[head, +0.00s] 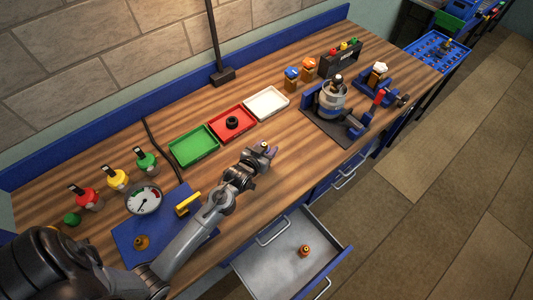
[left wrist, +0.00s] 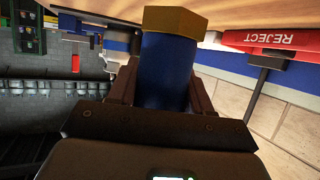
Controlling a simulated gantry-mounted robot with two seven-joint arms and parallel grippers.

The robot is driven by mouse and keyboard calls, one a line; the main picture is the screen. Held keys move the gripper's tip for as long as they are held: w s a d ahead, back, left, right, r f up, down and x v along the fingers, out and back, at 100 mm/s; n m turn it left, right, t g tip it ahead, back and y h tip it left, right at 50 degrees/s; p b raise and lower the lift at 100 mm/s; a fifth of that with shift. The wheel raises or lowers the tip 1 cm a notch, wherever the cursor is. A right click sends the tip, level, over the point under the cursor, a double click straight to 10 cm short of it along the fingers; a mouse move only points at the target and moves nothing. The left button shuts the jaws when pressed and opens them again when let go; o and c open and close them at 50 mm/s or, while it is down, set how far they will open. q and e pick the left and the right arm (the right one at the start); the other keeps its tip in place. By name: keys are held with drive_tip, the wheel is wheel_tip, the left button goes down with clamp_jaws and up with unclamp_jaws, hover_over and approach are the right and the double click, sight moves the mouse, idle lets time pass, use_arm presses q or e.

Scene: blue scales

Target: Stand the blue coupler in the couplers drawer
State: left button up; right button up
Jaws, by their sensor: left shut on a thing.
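My left gripper (head: 262,151) is shut on the blue coupler (left wrist: 166,72) and holds it above the wooden bench top, right of the red tray. In the left wrist view the coupler is a blue cylinder with a brass hexagonal end, between the two fingers. An open grey drawer (head: 270,272) juts out from the bench front, below and right of my left arm. An orange-brown coupler (head: 304,250) stands in it. No drawer label is readable. My right gripper is out of view.
Green (head: 194,146), red (head: 232,123) and white (head: 267,103) trays lie behind the gripper; a black ring sits in the red one. A clamp fixture with a metal pot (head: 332,98) stands to the right. A gauge (head: 144,200) stands left. Open space lies above the drawer.

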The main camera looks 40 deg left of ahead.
use_arm(q)
drive_tip(key=shift+f, duration=1.6)
drive_tip(key=shift+f, duration=0.1)
drive_tip(key=o, duration=1.2)
drive_tip(key=shift+f, duration=0.1)
drive_tip(key=shift+r, duration=0.2)
drive_tip(key=s+d+r+m+g+h, duration=0.1)
drive_tip(key=s+d+r+g, duration=0.1)
drive_tip(key=s, duration=0.7)
drive_tip(key=s+d+r+m+g+h, duration=0.1)
drive_tip(key=s+d+g, duration=0.3)
drive_tip(key=s, duration=0.5)
drive_tip(key=s+d+r+m+g, duration=0.2)
drive_tip(key=s+d, duration=0.4)
drive_tip(key=s, duration=0.3)
drive_tip(key=shift+s+r+g+h, duration=0.15)
drive_tip(key=shift+r+g+h, duration=0.35)
drive_tip(key=shift+g, duration=0.4)
